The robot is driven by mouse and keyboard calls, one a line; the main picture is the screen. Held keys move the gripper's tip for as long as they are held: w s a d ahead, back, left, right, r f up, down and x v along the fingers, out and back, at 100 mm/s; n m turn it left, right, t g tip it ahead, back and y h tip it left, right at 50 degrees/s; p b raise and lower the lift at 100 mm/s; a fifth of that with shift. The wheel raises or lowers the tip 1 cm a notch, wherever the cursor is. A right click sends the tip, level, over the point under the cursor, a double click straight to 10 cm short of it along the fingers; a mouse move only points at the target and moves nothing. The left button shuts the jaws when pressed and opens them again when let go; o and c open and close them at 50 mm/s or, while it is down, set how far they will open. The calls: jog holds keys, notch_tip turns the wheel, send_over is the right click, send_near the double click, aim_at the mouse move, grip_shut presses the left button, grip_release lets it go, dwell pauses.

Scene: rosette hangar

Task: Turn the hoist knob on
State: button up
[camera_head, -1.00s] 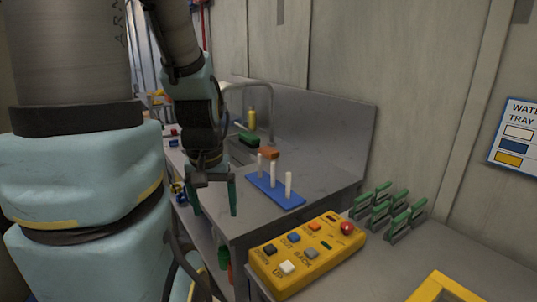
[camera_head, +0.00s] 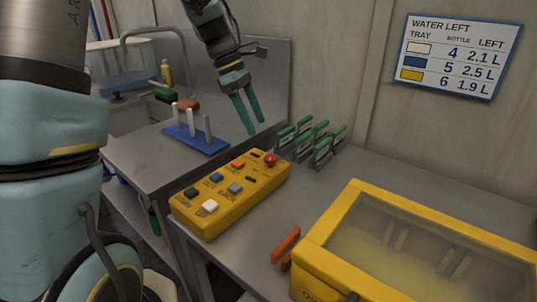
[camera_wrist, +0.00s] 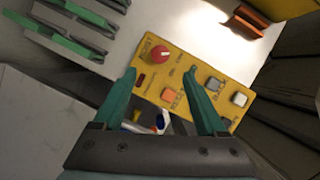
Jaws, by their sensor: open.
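The hoist knob looks to be the red round knob (camera_head: 271,159) at the far right corner of a yellow control box (camera_head: 220,212). In the wrist view the red knob (camera_wrist: 160,53) shows on the box's face (camera_wrist: 203,103), with partly legible lettering beside it. I cannot tell its setting. My gripper (camera_head: 256,127) is open and empty, pointing down above the far end of the box. In the wrist view my gripper's fingertips (camera_wrist: 160,72) lie to either side just below the knob in the picture, apart from it. Several square buttons fill the rest of the box.
Several green-topped clips (camera_head: 311,140) stand close behind the knob. A yellow case with a clear lid (camera_head: 415,240) and an orange handle-like piece (camera_head: 285,244) lie to the right. A blue peg stand (camera_head: 195,138) is on the left counter. A water sign (camera_head: 458,55) hangs on the wall.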

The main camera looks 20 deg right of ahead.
aim_at(270, 157)
jog(key=p+x, duration=0.1)
jog(key=x, duration=0.8)
jog(key=shift+s+f, duration=0.1)
jog(key=shift+f, duration=0.2)
grip_shut()
